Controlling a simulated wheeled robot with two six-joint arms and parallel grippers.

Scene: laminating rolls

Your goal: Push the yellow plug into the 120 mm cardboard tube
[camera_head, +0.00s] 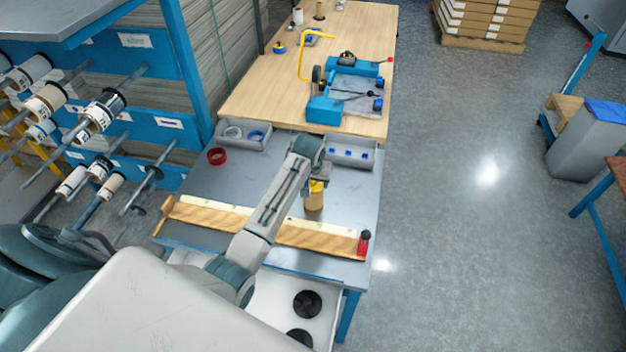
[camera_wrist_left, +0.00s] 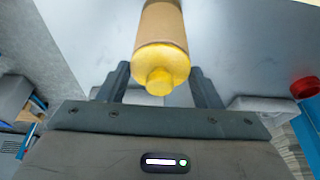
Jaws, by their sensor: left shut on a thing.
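The cardboard tube (camera_head: 313,204) stands upright on the grey bench top, beside a long wooden strip. The yellow plug (camera_head: 317,186) is at its upper end, directly under my left gripper (camera_head: 319,181). In the left wrist view, the yellow plug (camera_wrist_left: 160,65) with its round knob meets the end of the brown tube (camera_wrist_left: 162,22). How deep the plug sits in the tube cannot be seen. My left gripper's dark fingers (camera_wrist_left: 160,85) are on both sides of the plug, shut on it. My right gripper is not in view.
The wooden strip (camera_head: 205,216) crosses the bench, with a red-capped item (camera_head: 364,243) at its right end. A red ring (camera_head: 217,156) and grey bins (camera_head: 350,152) stand behind. A blue device (camera_head: 345,90) is on the wooden table. Roll racks stand left.

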